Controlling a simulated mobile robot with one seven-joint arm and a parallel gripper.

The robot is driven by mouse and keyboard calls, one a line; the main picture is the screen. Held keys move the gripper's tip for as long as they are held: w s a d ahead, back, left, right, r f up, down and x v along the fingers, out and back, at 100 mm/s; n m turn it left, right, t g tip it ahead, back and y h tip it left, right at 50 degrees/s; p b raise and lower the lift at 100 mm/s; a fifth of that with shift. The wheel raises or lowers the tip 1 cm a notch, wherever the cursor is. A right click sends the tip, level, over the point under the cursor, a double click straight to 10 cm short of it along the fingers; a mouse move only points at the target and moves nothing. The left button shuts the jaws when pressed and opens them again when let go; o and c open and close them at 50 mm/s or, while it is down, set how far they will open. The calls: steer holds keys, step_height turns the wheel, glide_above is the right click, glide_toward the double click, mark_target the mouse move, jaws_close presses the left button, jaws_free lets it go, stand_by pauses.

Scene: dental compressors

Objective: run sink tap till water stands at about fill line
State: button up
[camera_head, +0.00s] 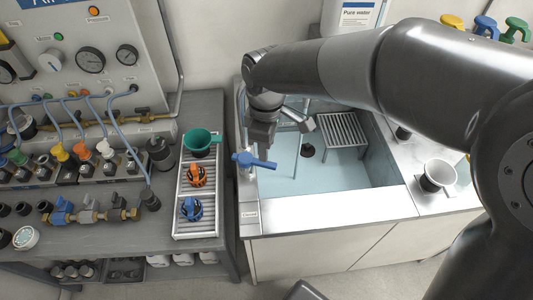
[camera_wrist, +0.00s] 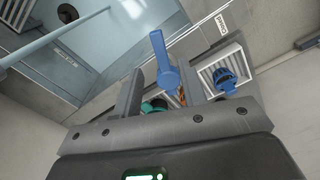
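The sink (camera_head: 315,205) is a steel-rimmed basin with a pale blue interior. A blue tap lever (camera_head: 254,161) is at its left rim; it also shows in the wrist view (camera_wrist: 164,62). My gripper (camera_head: 262,138) is just above and behind the lever. In the wrist view my gripper (camera_wrist: 162,75) is open, with the lever appearing between its separated fingers; I cannot tell whether they touch. A thin pale vertical line (camera_head: 299,135) in the basin could be a stream or a pipe. A dark round drain (camera_head: 308,150) shows. I cannot make out the fill line or water level.
A slatted rack (camera_head: 343,130) is in the sink. Left of it, a white tray (camera_head: 194,228) holds a green funnel (camera_head: 202,142) and orange and blue knobs. A white cup (camera_head: 438,175) stands on the right counter. My arm crosses above the sink.

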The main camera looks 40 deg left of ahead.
mark_target(267, 163)
step_height(267, 163, up, 5)
stand_by(7.8)
